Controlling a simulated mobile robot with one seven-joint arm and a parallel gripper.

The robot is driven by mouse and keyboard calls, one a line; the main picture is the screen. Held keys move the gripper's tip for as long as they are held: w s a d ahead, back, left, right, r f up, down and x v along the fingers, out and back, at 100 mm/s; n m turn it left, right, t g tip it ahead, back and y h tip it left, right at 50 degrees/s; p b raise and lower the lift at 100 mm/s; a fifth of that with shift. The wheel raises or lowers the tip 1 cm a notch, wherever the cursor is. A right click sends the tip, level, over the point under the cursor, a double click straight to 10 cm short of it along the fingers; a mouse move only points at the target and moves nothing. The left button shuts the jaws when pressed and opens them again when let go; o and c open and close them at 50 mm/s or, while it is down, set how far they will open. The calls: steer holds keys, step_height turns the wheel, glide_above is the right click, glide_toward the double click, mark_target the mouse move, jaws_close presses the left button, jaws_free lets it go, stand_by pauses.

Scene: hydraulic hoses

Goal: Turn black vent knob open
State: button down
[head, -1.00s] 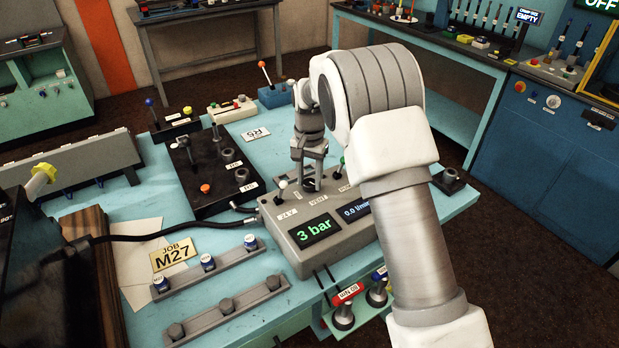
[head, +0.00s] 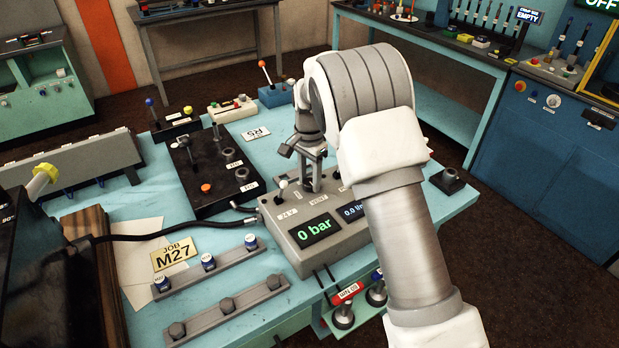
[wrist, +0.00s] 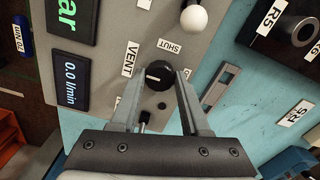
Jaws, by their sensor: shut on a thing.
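The black vent knob (wrist: 158,75) sits on the grey control box (head: 290,213), between the fingers of my gripper (wrist: 157,80) in the wrist view. A white mark on the knob points left, on the side of the VENT label (wrist: 129,58); the SHUT label (wrist: 168,46) is above it. My gripper is shut on the knob. The pressure display (head: 315,231) reads 0 bar.
A white-topped lever (head: 282,184) stands left of my gripper on the box; a white ball knob (wrist: 193,19) shows close by in the wrist view. A black block with fittings (head: 205,188) lies behind left. A black hose (head: 150,236) runs to the box.

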mark_target(310, 182)
steer(key=shift+r, duration=0.1)
steer(key=shift+c, duration=1.9)
jaws_free()
step_height(310, 182, up, 17)
steer(key=shift+r, duration=0.2)
